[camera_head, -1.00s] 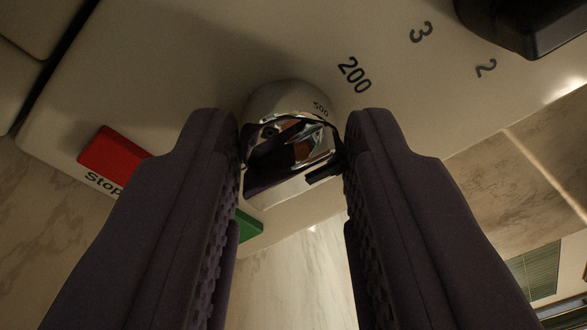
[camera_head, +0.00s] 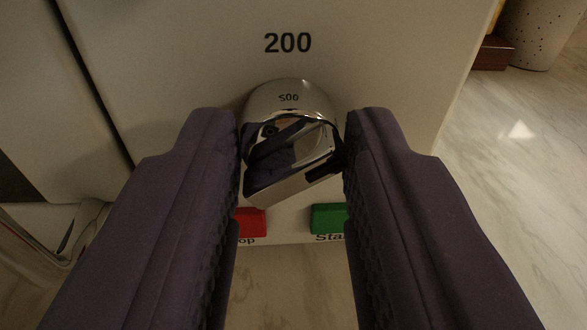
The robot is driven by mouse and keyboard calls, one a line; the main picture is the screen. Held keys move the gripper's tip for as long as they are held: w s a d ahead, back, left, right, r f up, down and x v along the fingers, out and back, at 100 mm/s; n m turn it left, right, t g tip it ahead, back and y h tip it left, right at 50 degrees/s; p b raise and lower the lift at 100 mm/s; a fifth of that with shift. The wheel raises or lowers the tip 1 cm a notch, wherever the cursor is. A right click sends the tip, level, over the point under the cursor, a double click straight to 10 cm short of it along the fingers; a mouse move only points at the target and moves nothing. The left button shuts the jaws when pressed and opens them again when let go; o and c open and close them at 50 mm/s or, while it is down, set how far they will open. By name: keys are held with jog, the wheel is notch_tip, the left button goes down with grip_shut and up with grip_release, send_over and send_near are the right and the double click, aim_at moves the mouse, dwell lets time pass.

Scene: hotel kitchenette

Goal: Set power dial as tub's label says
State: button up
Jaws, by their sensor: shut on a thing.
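A chrome dial (camera_head: 291,140) sits on the pale control panel (camera_head: 390,60), between the two dark purple fingers of my gripper (camera_head: 292,150). The gripper is shut on the dial from both sides. The number 200 (camera_head: 288,43) is printed on the panel just above the dial, and its reflection shows in the chrome. Other scale numbers are out of view or hidden. The dial's pointer mark cannot be made out clearly. The tub and its label cannot be identified here.
Below the dial are a red Stop button (camera_head: 251,222) and a green Start button (camera_head: 328,218), both partly hidden by my fingers. A speckled pot (camera_head: 540,35) stands at the top right on a marble surface (camera_head: 510,160). A panel seam runs at left.

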jog(key=m+p, duration=0.3)
jog(key=shift+r+y, duration=0.1)
jog(key=shift+y, duration=0.2)
jog(key=m+p, duration=0.2)
jog(key=m, duration=0.1)
jog(key=shift+d+y+p, duration=0.1)
jog(key=shift+y+p, duration=0.2)
jog(key=shift+p, duration=0.05)
jog(key=m+p, duration=0.2)
jog(key=m, duration=0.1)
jog(key=shift+m+y, duration=0.3)
jog(key=shift+m, duration=0.1)
jog(key=m+p, duration=0.1)
jog(key=m, duration=0.2)
jog(key=shift+d+y, duration=0.15)
jog(key=shift+y, duration=0.15)
jog(key=m, duration=0.3)
jog(key=m+p, duration=0.1)
jog(key=m, duration=0.1)
jog(key=shift+f+y, duration=0.25)
jog(key=shift+y, duration=0.15)
jog(key=m, duration=0.4)
jog(key=shift+f+m+t, duration=0.1)
jog(key=shift+m+t, duration=0.3)
